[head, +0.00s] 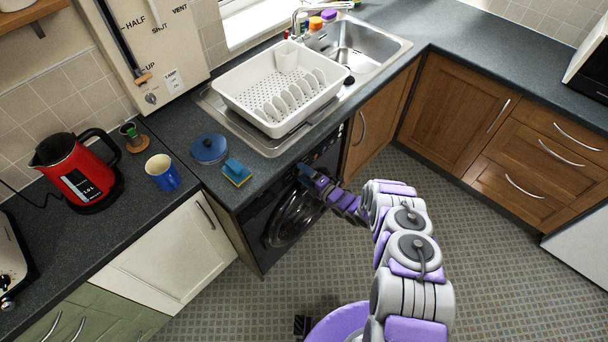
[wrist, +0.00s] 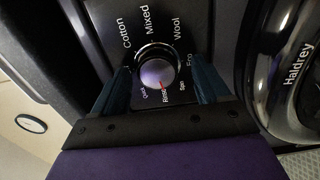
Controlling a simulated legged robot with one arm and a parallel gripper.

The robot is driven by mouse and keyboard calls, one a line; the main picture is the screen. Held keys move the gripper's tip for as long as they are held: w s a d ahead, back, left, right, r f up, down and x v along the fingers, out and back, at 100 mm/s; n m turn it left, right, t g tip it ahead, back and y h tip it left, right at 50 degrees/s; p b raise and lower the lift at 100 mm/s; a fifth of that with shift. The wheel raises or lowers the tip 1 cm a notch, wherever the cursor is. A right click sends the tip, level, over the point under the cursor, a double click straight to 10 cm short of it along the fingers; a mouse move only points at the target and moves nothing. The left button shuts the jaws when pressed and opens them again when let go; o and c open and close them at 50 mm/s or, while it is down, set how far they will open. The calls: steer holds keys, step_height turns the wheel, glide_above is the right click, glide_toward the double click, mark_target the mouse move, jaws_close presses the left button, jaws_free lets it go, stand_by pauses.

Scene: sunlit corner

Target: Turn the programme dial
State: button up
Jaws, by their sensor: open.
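The programme dial (wrist: 157,73) is a round silver knob on the dark front panel (wrist: 105,20) of the washing machine. Its red mark points down in the wrist view, close to the word Rinse. Cotton, Mixed, Wool, Eco and other labels ring it. My gripper (wrist: 159,80) is open, with one dark teal finger at each side of the dial; I cannot tell whether they touch it. In the head view my gripper (head: 309,176) is at the front of the black washing machine (head: 258,232), and the dial is hidden there.
The round washing machine door (head: 291,219) is below my gripper and shows at the right of the wrist view (wrist: 285,75). The worktop above holds a sponge (head: 237,172), blue-lidded pot (head: 209,148), mug (head: 162,172), red kettle (head: 78,172) and dish rack (head: 281,90). Floor (head: 500,270) at right is clear.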

steer(key=shift+d, duration=0.1)
steer(key=p+v, duration=0.2)
steer(key=v, duration=1.5)
steer(key=shift+s+d+f, duration=0.1)
steer(key=shift+s, duration=0.05)
steer(key=w+a+m+b, duration=0.3)
steer(key=a+m+b, duration=0.1)
steer(key=m, duration=0.2)
steer(key=w+a+m+b, duration=0.4)
steer(key=a+m, duration=0.1)
steer(key=m, duration=0.1)
steer(key=w+a+m+b, duration=0.3)
steer(key=a+m+b, duration=0.1)
steer(key=a+m, duration=0.1)
steer(key=shift+w+m, duration=0.35)
steer(key=shift+m, duration=0.15)
steer(key=shift+d, duration=0.1)
steer(key=shift+c, duration=0.4)
